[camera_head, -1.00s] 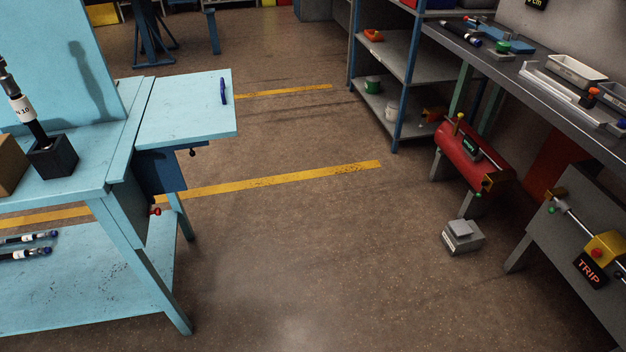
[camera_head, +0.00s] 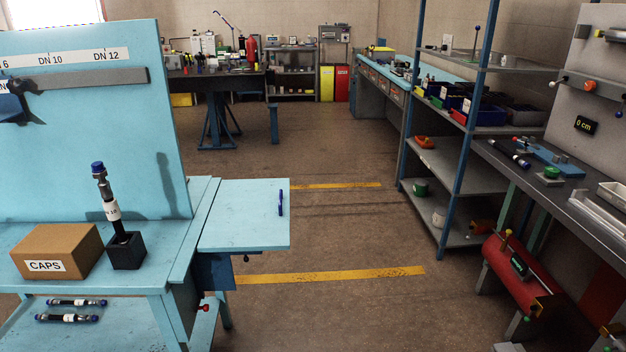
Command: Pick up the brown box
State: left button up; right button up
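The brown box (camera_head: 58,250), with a white label reading CAPS, sits on the light blue workbench (camera_head: 185,268) at the left. It rests near the bench's front edge, left of a black square holder (camera_head: 126,252) that has an upright hose (camera_head: 108,205) in it. The whole box is visible and nothing touches it from above. Neither of my grippers shows in this view.
A side shelf (camera_head: 245,225) with a blue pen on it extends right from the bench. Hoses (camera_head: 70,317) lie on the bench's lower shelf. Open floor (camera_head: 360,315) lies to the right, then metal shelving (camera_head: 445,170) and a red cylinder (camera_head: 520,272).

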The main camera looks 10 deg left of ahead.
aim_at(69, 252)
jog(key=u, duration=1.75)
jog(key=i+l, duration=0.8)
